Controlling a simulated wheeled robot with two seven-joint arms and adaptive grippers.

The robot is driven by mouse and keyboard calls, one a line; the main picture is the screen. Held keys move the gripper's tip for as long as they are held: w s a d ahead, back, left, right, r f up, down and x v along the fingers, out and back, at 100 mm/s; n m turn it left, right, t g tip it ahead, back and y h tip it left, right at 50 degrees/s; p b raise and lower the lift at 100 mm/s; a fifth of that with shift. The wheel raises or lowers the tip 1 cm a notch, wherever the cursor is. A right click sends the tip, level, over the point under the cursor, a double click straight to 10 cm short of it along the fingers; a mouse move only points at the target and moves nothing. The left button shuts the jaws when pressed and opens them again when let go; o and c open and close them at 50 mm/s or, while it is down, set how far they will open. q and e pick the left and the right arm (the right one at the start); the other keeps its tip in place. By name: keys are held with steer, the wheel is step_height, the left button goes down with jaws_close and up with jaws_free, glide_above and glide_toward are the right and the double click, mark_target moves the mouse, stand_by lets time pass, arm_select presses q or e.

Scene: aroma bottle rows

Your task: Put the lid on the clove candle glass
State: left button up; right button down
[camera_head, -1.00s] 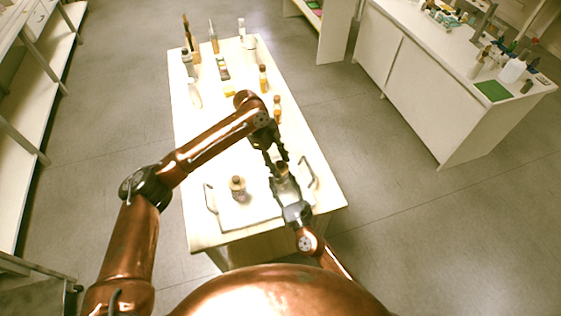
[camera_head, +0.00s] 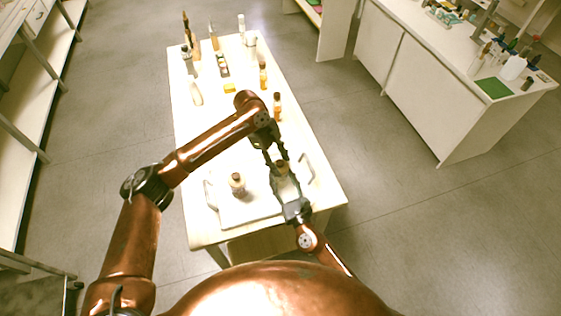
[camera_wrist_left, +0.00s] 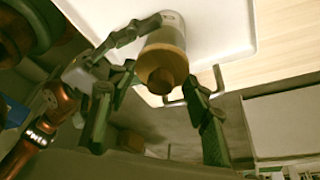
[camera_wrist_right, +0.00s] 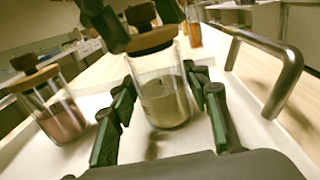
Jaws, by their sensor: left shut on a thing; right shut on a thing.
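A clear candle glass (camera_wrist_right: 165,90) with pale wax stands between the fingers of my right gripper (camera_wrist_right: 160,112), shut on it over the tray. Its label is not readable. A round wooden lid (camera_wrist_right: 152,40) is at the glass's mouth, slightly tilted in the right wrist view; whether it is fully seated I cannot tell. My left gripper (camera_head: 277,160) reaches down from above and is shut on this lid, which also shows in the left wrist view (camera_wrist_left: 160,68). A second candle glass (camera_wrist_right: 60,115), with a wooden lid (camera_wrist_right: 35,78) on it, stands to the left on the tray.
The white tray (camera_head: 250,216) has metal handles; its right handle (camera_wrist_right: 280,80) rises close to my right gripper. Amber bottles (camera_head: 277,105) stand along the table's right side. More bottles and a pale lying item (camera_head: 196,93) are farther back. The table's middle left is clear.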

arm_select(q)
steer(key=shift+f, duration=0.35)
steer(key=o, duration=1)
steer(key=shift+r, duration=0.1)
steer(key=v, duration=1.1)
steer(key=shift+w+a+r, duration=0.1)
steer(key=shift+a+r, duration=0.1)
steer(key=shift+r, duration=0.15)
arm_select(e)
steer(key=c, duration=1)
jaws_free()
